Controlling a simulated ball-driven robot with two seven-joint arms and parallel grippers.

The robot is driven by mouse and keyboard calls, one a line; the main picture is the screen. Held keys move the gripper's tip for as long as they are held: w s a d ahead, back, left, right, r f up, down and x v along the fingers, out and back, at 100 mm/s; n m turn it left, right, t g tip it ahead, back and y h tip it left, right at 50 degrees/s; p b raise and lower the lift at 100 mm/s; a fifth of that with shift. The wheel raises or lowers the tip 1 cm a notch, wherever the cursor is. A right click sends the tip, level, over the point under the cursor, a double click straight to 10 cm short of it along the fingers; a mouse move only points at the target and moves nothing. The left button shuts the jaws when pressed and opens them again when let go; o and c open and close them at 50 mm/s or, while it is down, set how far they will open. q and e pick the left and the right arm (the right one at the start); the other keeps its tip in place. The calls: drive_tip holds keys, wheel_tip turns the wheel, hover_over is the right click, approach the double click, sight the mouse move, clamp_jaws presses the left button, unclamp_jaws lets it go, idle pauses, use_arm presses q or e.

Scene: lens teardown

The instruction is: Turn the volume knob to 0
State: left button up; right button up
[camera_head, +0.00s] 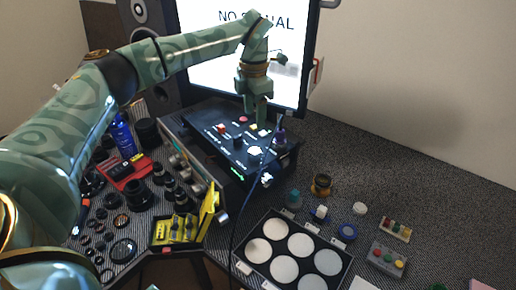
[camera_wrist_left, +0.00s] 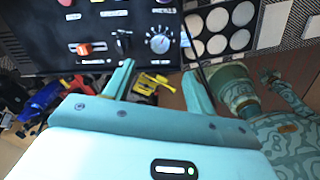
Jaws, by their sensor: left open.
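A black control panel (camera_head: 232,150) stands on the desk below the monitor. Its round pale knob (camera_head: 255,151) sits at the right end of a row, past an orange slider (camera_head: 221,129) and a black toggle. In the left wrist view the knob (camera_wrist_left: 159,41) has a ring of light tick marks; its label and exact setting are too small to read. My left gripper (camera_head: 257,120) points down over the far part of the panel. In the left wrist view its two fingers (camera_wrist_left: 157,82) are apart with nothing between them, and the knob shows beyond them. My right gripper is not seen.
The monitor (camera_head: 244,50) stands close behind my left gripper. A tray of pale discs (camera_head: 293,250) and a yellow case (camera_head: 187,228) lie in front of the panel. Lens parts crowd the left. A dark cable runs down past the panel's right side.

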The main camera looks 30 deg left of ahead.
sight(255, 150)
use_arm(q)
wheel_tip(255, 150, down, 12)
drive_tip(key=shift+f+b, duration=0.1)
drive_tip(key=shift+b, duration=1.15)
drive_tip(key=c, duration=1)
